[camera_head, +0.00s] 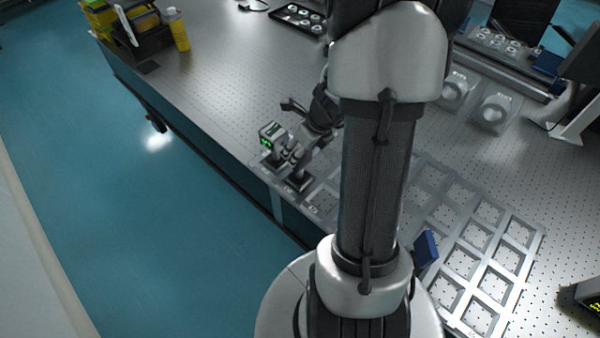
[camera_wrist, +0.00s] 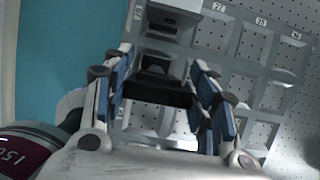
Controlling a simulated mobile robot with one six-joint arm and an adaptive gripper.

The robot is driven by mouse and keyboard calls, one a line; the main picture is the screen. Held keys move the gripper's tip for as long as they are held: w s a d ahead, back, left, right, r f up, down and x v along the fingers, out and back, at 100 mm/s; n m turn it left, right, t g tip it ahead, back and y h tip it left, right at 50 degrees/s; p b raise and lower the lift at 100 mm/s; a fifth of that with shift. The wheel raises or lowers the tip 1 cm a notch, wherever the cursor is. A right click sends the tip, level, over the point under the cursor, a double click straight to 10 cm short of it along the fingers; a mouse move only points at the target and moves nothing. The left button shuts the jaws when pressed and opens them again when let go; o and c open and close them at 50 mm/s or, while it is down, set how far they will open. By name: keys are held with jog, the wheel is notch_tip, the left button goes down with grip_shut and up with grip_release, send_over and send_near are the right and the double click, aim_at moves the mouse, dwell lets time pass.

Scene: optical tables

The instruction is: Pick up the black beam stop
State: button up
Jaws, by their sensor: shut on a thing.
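My gripper (camera_head: 294,156) is low over the near edge of the slotted tray (camera_head: 462,237), left of my arm in the head view. In the wrist view its blue-padded fingers (camera_wrist: 163,84) are on either side of a dark block, the black beam stop (camera_wrist: 160,90), and are shut on it. In the head view a dark square base (camera_head: 299,183) shows just below the gripper. The fingers hide much of the beam stop, and I cannot tell whether it is clear of its slot.
A small device with a green display (camera_head: 272,137) stands close beside the gripper. A blue item (camera_head: 427,248) stands at the tray. A yellow bottle (camera_head: 178,30) is at the back left. Two grey round-topped units (camera_head: 493,113) stand at the right. The table's middle left is clear.

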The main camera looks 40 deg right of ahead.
grip_shut()
jog(key=shift+r, duration=0.1)
